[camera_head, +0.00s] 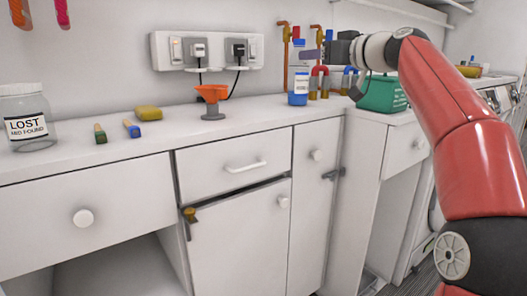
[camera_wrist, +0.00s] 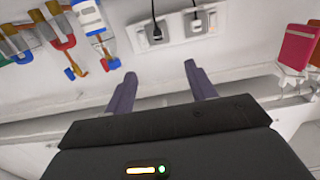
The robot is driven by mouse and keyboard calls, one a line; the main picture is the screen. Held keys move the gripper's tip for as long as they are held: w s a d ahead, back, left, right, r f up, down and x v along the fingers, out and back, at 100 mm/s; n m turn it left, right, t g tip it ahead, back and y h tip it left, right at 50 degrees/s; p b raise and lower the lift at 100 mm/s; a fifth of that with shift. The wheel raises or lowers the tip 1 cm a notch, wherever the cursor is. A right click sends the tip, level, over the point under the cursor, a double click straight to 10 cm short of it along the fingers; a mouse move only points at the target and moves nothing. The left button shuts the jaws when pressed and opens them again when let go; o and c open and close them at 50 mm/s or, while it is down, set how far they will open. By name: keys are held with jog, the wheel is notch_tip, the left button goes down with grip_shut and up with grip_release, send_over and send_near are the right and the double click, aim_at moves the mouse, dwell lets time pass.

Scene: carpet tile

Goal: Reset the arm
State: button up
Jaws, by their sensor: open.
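My red and black arm (camera_head: 460,130) comes in from the right side of the head view and bends at a raised elbow. Its grey wrist reaches left over the counter. My gripper (camera_head: 309,46) is near the wall, above a white bottle with a blue cap (camera_head: 298,86); their exact distance is hard to judge. In the wrist view, the two purple fingers of my gripper (camera_wrist: 161,76) stand wide apart with nothing between them. The jaws are open and empty.
A socket panel (camera_head: 205,51) is on the wall. The counter (camera_head: 250,118) holds an orange funnel (camera_head: 211,99), a yellow sponge (camera_head: 148,113), a labelled jar (camera_head: 27,118) and a green basket (camera_head: 382,95). A red magnet (camera_head: 319,82) stands beside the bottle. A low door (camera_head: 240,235) has a latch.

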jog(key=s+a+f+m+g+h, duration=0.1)
jog(key=s+a+f+g+h, duration=0.15)
jog(key=s+f, duration=0.45)
jog(key=s+a+f+m+g+h, duration=0.1)
jog(key=s+a+f+h, duration=0.25)
jog(key=f, duration=0.45)
jog(key=s+d+f+m+g+h, duration=0.2)
jog(key=s+d+f, duration=0.2)
jog(key=s+f, duration=0.9)
jog(key=s+d+f+m+g+h, duration=0.2)
jog(key=s+d+f+m+g, duration=0.1)
jog(key=s+f, duration=1.1)
jog(key=shift+s+d, duration=0.4)
jog(key=shift+d, duration=0.3)
jog(key=shift+c, duration=0.3)
